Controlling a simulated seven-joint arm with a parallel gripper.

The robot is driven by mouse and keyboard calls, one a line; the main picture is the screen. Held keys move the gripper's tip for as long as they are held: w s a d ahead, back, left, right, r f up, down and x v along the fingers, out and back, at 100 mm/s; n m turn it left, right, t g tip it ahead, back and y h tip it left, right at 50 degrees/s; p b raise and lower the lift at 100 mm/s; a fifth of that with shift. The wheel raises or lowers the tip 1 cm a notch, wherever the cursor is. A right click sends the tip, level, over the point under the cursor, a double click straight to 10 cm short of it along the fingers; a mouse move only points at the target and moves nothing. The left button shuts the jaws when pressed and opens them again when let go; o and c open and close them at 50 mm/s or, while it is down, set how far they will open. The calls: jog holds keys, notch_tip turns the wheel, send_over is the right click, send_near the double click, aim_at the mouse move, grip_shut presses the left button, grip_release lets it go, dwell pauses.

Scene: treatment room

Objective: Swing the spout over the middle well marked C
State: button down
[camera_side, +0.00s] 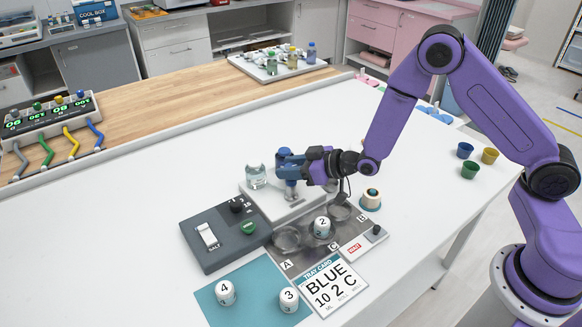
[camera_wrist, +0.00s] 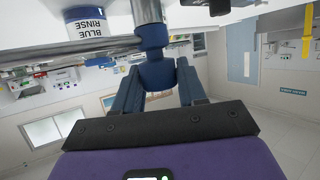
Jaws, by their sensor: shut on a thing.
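The blue spout head (camera_side: 291,160) sits on a short metal post on a white base (camera_side: 266,204). My gripper (camera_wrist: 160,80) is shut on it, with a finger on each side of the rounded blue part in the wrist view. A thin dark piece hangs near the right well (camera_side: 340,209); I cannot tell whether it belongs to the spout. A white pot marked 2 (camera_side: 322,227) stands over the middle well, whose mark seems to be C.
A jar (camera_side: 256,176) stands behind the base; its label reads BLUE RINSE in the wrist view (camera_wrist: 86,28). A grey switch box (camera_side: 224,238) is at left. Pots 4 (camera_side: 225,292) and 3 (camera_side: 289,300) stand on a teal mat (camera_side: 253,283). A cream-topped pot (camera_side: 371,199) is right of the wells.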

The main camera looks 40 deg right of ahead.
jog(key=m+h, duration=0.2)
jog(key=m+t+h, duration=0.1)
jog(key=h, duration=0.1)
jog(key=shift+a+m+t, duration=0.15)
jog(key=shift+m+t, duration=0.15)
jog(key=shift+m, duration=0.1)
jog(key=m+h, duration=0.3)
jog(key=h, duration=0.1)
jog(key=m+g+h, duration=0.1)
jog(key=m+h, duration=0.3)
jog(key=h, duration=0.1)
jog(key=shift+m, duration=0.4)
jog(key=shift+m+g+h, duration=1.1)
jog(key=shift+m+h, duration=0.5)
jog(key=c, duration=0.7)
grip_release()
